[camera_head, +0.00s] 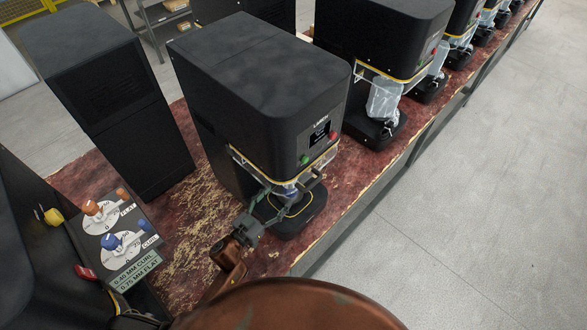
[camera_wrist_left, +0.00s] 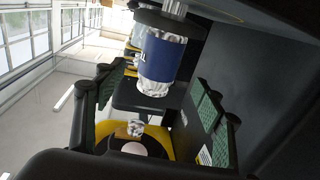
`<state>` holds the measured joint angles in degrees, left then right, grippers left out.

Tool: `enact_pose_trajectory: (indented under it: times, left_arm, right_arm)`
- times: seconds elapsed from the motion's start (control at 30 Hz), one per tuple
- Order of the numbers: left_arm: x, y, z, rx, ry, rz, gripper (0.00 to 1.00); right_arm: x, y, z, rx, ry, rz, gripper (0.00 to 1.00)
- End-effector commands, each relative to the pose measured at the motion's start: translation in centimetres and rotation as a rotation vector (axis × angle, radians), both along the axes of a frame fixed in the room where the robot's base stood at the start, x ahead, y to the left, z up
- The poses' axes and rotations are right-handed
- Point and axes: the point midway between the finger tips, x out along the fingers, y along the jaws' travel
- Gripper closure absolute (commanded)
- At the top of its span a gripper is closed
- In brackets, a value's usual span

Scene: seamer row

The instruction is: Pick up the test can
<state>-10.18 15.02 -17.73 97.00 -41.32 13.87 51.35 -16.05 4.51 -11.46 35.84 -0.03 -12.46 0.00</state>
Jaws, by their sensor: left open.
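The test can appears to be the one with a blue label and silvery end (camera_wrist_left: 163,58) in the left wrist view, against a dark round part of the seamer. In the head view only a small pale-blue piece of it (camera_head: 288,188) shows behind my fingers. My left gripper (camera_head: 294,184) reaches in at the front of the nearest black seamer (camera_head: 255,85). In the left wrist view its green-padded fingers (camera_wrist_left: 158,118) are spread apart. The can shows beyond the gap between them, and no contact is visible. My right gripper is not in view.
More black seamers (camera_head: 385,40) run along the worn red bench (camera_head: 185,235) to the upper right. A tall black box (camera_head: 115,105) stands left of the nearest seamer. A panel with an orange and a blue dial (camera_head: 122,243) is at lower left. The grey floor (camera_head: 460,200) is clear.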

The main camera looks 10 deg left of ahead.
Motion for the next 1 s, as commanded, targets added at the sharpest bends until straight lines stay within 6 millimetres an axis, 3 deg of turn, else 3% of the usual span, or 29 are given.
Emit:
enact_pose_trajectory:
  times: [0.1,0.3,0.63,0.93,1.0]
  left_arm:
    - [0.7,-0.4,0.2,-0.001,-0.003,-0.002,0.37]
    - [2.6,-1.3,0.2,-0.002,-0.004,0.001,0.37]
    - [6.4,-3.4,0.5,-0.001,-0.003,0.000,0.37]
    - [6.9,-3.7,0.5,-0.002,-0.001,-0.002,0.37]
    - [6.8,-3.7,0.5,-0.001,-0.002,-0.002,0.41]
  right_arm:
    - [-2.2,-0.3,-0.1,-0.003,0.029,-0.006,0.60]
    - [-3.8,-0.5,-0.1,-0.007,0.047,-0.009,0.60]
    - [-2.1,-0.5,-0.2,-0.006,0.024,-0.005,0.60]
    - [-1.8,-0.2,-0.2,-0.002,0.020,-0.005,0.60]
    - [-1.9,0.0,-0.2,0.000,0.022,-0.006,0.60]
